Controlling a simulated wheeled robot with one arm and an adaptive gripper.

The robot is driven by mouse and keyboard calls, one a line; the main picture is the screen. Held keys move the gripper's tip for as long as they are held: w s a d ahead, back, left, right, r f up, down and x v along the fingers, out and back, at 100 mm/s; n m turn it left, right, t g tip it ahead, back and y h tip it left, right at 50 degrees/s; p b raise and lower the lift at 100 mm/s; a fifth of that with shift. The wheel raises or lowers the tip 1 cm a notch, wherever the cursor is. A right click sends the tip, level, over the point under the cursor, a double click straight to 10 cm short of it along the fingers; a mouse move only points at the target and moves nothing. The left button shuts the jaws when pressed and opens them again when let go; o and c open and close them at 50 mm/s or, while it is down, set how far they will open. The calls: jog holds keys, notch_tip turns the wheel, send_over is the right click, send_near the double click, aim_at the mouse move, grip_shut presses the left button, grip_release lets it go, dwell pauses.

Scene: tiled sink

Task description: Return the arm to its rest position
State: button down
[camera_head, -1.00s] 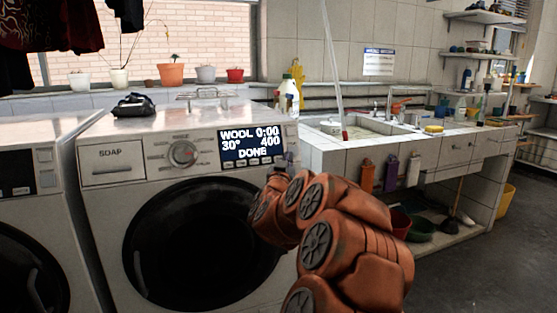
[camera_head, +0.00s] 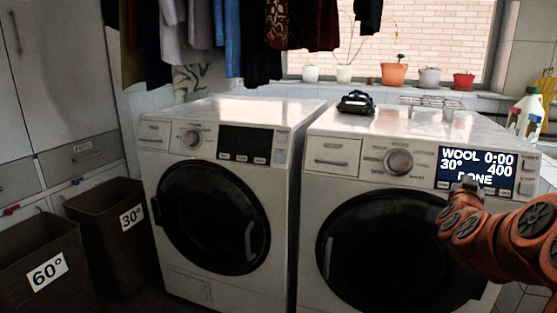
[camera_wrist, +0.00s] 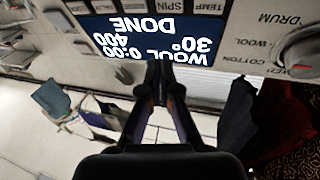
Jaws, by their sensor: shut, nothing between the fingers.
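My gripper (camera_head: 468,186) is at the right in the head view, in front of the right washing machine (camera_head: 345,235), just below its lit display (camera_head: 475,170). The display reads WOOL 0:00, 30°, 400, DONE. In the wrist view, the two dark fingers of my gripper (camera_wrist: 160,82) are together with nothing between them. The display (camera_wrist: 155,40) and a row of buttons show upside down beyond the fingertips. I cannot tell whether the tips touch the panel. My orange arm (camera_head: 510,235) comes in from the right edge.
A second washing machine (camera_head: 215,215) stands to the left. Laundry bins marked 60° (camera_head: 45,270) and 30° (camera_head: 115,235) stand further left. Clothes (camera_head: 255,40) hang above.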

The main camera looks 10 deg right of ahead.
jog(key=w+a+r+n+y+p, duration=0.1)
jog(key=w+a+n+y+p, duration=0.15)
jog(key=a, duration=0.45)
jog(key=w+a+r+n+t+y+p, duration=0.1)
jog(key=a+y+p, duration=0.15)
jog(key=a, duration=0.35)
jog(key=w+a+r+n+y+p, duration=0.1)
jog(key=w+a+n+y+p, duration=0.1)
jog(key=a+y, duration=0.35)
jog(key=s+a+n+g+y+p, duration=0.1)
jog(key=s+a+g+y+p, duration=0.15)
jog(key=a, duration=0.65)
jog(key=s+a+n+g+y+p, duration=0.1)
jog(key=s+a+n+p, duration=0.2)
jog(key=a, duration=0.5)
jog(key=s+a+g+y+p, duration=0.1)
jog(key=s+a+g+p, duration=0.65)
jog(key=s, duration=0.65)
jog(key=s+a+r+g+p, duration=0.1)
jog(key=s+r+g+p, duration=0.1)
jog(key=s, duration=0.7)
jog(key=s+a+r+g+h+p, duration=0.1)
jog(key=s+r+g+p, duration=0.1)
jog(key=s+p, duration=0.3)
jog(key=s+r, duration=0.1)
jog(key=s, duration=0.3)
jog(key=shift+s, duration=0.25)
